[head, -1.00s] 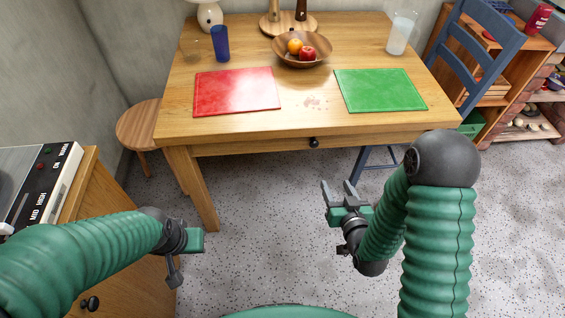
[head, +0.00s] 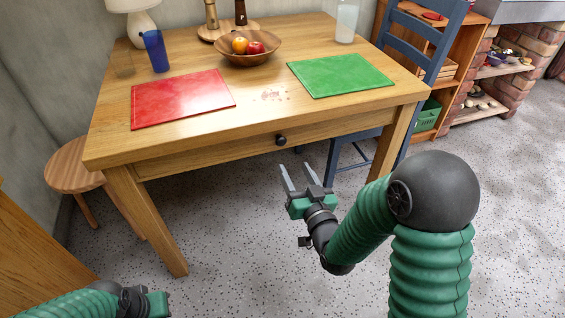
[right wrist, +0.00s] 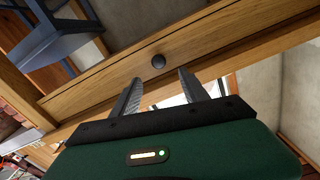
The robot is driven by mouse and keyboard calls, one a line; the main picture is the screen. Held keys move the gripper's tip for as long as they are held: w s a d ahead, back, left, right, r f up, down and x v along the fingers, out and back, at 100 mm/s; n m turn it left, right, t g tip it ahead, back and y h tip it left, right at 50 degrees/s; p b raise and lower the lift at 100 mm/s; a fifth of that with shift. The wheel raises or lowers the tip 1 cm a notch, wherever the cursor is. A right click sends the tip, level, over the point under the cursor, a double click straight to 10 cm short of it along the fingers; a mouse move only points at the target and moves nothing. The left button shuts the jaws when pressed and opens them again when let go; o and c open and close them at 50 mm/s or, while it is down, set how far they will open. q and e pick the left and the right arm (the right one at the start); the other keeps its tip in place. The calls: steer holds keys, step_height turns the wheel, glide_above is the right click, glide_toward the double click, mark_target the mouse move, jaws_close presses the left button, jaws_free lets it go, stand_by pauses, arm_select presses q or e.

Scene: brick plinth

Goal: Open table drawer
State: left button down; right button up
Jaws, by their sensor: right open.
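The wooden table (head: 200,110) has a shut drawer (head: 225,152) under its front edge. A round dark knob (head: 281,140) sits on the drawer front. My right gripper (head: 296,166) is open and empty, just below and near the knob in the head view. In the right wrist view, the knob (right wrist: 158,61) shows just beyond the gap between the fingertips (right wrist: 159,76), apart from them, on the drawer front (right wrist: 112,80). My left gripper (head: 154,304) is at the bottom left edge, far from the drawer; its fingers are not clearly visible.
On the table lie a red mat (head: 182,98) and a green mat (head: 340,75), with a fruit bowl (head: 248,59) and a blue cup (head: 156,50) behind. A stool (head: 80,165) stands left, a blue chair (head: 418,48) right. The floor before the table is clear.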

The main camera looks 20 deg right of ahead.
mark_target(282, 143)
steer(key=w+b, duration=0.1)
steer(key=w, duration=0.8)
steer(key=shift+w, duration=0.6)
arm_select(q)
steer(key=f, duration=0.3)
steer(key=shift+d+f, duration=0.1)
steer(key=shift+d, duration=0.1)
arm_select(e)
jaws_close()
